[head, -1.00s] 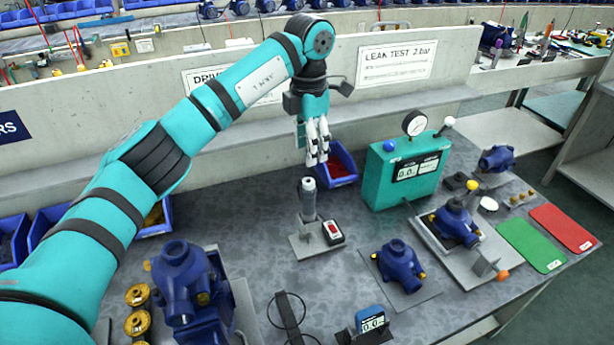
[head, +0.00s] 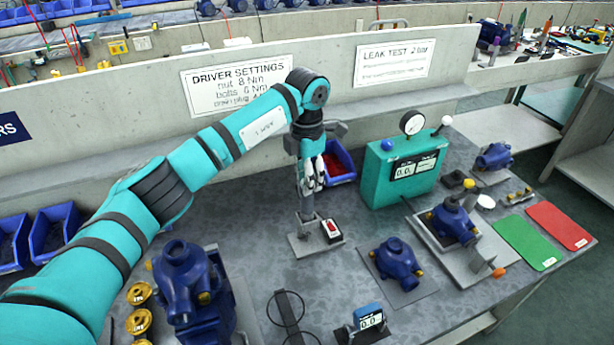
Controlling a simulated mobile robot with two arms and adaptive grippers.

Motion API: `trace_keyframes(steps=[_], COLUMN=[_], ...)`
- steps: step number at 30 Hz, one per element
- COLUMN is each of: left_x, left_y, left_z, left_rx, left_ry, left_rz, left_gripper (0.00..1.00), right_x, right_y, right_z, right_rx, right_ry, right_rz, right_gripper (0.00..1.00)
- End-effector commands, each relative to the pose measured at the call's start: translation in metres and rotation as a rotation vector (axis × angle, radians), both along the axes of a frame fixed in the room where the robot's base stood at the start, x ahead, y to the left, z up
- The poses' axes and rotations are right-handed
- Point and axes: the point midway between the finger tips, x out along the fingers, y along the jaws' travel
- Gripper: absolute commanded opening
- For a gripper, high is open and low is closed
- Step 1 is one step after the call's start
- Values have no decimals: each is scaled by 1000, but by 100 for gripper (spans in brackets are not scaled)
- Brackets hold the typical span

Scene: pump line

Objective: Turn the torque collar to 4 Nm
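The driver (head: 306,209) stands upright in a grey stand (head: 312,243), beside a small box with a red switch (head: 332,230). My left gripper (head: 311,189) points down at the driver's upper end, and its fingers cover that part. The torque collar and its scale cannot be made out behind the fingers. I cannot tell whether the fingers touch the driver or are closed on it. My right gripper is not in view.
A wall sign (head: 238,82) lists driver settings. A green leak tester (head: 405,172) stands right of the driver, with a blue bin (head: 340,165) behind. Blue pumps stand at front left (head: 185,283) and right (head: 398,260). Bare table lies left of the stand.

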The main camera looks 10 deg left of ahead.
Motion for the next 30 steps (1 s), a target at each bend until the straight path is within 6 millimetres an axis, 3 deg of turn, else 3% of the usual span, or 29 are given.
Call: trace_keyframes(steps=[1, 7, 11, 19, 28, 29, 30], left_x=[0, 0, 0, 1, 0, 0, 0], left_y=[0, 0, 0, 0, 0, 0, 0], left_z=[0, 0, 0, 0, 1, 1, 1], left_rx=[0, 0, 0, 0, -1, -1, -1], left_ry=[0, 0, 0, -1, -1, -1, -1], left_rz=[0, 0, 11, 201, 219, 219, 219], left_gripper=[26, 0, 0, 0, 0, 30, 35], right_x=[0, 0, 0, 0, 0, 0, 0], right_y=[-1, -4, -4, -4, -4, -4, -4], right_z=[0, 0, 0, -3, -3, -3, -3], right_rx=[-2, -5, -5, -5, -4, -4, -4], right_ry=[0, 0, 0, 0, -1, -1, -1], right_rz=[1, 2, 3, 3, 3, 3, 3], right_gripper=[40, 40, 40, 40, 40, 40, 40])
